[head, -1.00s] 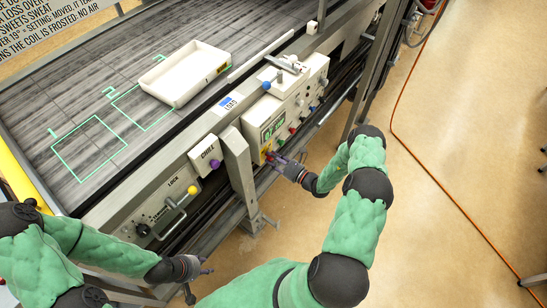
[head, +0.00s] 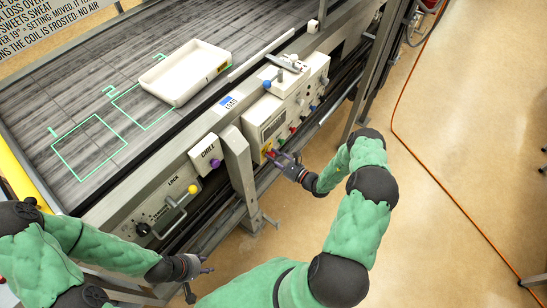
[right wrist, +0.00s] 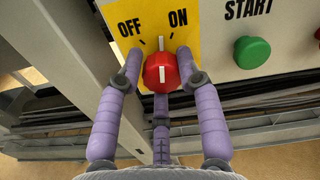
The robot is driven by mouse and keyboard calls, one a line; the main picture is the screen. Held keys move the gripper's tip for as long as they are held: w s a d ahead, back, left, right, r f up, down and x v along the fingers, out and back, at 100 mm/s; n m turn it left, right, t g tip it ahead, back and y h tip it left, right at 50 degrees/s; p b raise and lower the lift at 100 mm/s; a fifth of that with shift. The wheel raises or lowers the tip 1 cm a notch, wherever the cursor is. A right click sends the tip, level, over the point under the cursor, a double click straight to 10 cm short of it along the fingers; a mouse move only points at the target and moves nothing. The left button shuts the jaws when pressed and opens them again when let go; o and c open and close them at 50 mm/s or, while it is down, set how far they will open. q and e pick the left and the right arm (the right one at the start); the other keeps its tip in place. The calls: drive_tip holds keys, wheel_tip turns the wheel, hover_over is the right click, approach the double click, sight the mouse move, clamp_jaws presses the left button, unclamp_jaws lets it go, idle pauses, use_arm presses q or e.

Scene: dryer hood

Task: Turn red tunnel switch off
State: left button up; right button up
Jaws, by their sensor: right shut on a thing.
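The red tunnel switch (right wrist: 161,73) is a round red knob with a white pointer on a yellow plate (right wrist: 196,38) marked OFF and ON. Its pointer stands nearly upright, between the OFF and ON marks. My right gripper (right wrist: 160,78) has its purple fingers closed on both sides of the knob. In the head view my right gripper (head: 273,157) is at the lower left corner of the white control box (head: 299,103). My left gripper (head: 204,265) hangs low at the left, apart from the panel; its finger opening is too small to judge.
A green START button (right wrist: 252,52) sits right of the switch. A CHILL panel with a purple knob (head: 215,163) and a LOCK lever with a yellow ball (head: 193,189) are to the left. A white tray (head: 185,73) rests on the belt. A metal post (head: 238,170) stands near my right gripper.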

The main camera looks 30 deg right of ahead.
drive_tip(key=n, duration=0.6)
drive_tip(key=shift+w+d+r+n, duration=0.1)
drive_tip(key=shift+w+r+n, duration=0.1)
drive_tip(key=shift+n, duration=0.1)
drive_tip(key=shift+c, duration=0.2)
drive_tip(key=n, duration=0.3)
drive_tip(key=shift+s+a+f+n+b, duration=0.1)
drive_tip(key=shift+s+a+n+b, duration=0.1)
drive_tip(key=shift+n+b, duration=0.2)
drive_tip(key=shift+n, duration=0.3)
drive_tip(key=shift+a+f, duration=0.1)
drive_tip(key=shift+a, duration=0.05)
drive_tip(key=o, duration=1.2)
drive_tip(key=shift+s+a, duration=0.1)
drive_tip(key=shift+a, duration=0.05)
drive_tip(key=shift+c, duration=0.2)
drive_tip(key=shift+d, duration=0.25)
